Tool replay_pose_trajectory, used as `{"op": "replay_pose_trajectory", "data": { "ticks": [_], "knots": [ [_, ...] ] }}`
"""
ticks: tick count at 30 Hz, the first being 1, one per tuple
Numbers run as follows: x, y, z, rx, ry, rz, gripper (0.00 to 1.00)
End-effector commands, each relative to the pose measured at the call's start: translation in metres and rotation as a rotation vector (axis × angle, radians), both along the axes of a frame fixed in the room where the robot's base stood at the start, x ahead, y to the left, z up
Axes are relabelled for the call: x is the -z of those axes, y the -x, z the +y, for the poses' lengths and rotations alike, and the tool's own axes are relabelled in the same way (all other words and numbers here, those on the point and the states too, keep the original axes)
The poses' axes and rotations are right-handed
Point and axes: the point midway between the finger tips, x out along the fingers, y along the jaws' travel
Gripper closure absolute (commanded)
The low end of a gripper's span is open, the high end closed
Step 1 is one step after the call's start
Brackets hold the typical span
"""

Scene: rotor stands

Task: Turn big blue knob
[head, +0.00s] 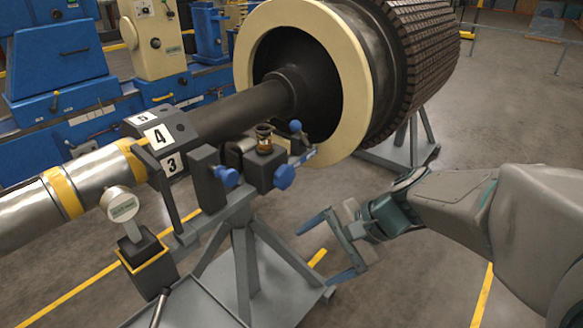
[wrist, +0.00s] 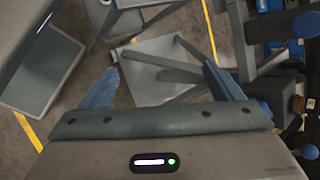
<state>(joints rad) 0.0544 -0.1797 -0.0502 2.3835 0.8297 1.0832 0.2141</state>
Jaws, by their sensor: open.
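Several blue knobs are on the dark clamp block of the rotor stand in the head view. One star-shaped blue knob (head: 285,176) is on the block's near right side, and another blue knob (head: 228,176) is to its left. A round blue ball knob (head: 295,126) stands higher up. I cannot tell for sure which one is the big knob. My gripper (head: 316,256) is open and empty, below and right of the block, apart from every knob. In the wrist view my gripper (wrist: 160,70) has nothing between its fingers; a round blue knob (wrist: 306,24) shows at the right edge.
A grey stand (head: 243,262) with sloping legs is left of my gripper. A dark shaft (head: 240,112) runs to a large rotor (head: 425,50) with a cream ring. A dial gauge (head: 122,205) is at the left. Open floor (head: 500,130) lies at the right.

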Motion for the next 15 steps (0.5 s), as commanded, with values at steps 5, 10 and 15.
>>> {"op": "replay_pose_trajectory", "data": {
  "ticks": [5,10,15],
  "knots": [
    [0.027,-0.055,0.017,0.264,-0.331,0.149,0.14],
    [0.037,-0.117,0.011,0.5,-0.642,0.254,0.14],
    [0.045,-0.167,-0.01,0.675,-0.884,0.309,0.14]
  ]
}}
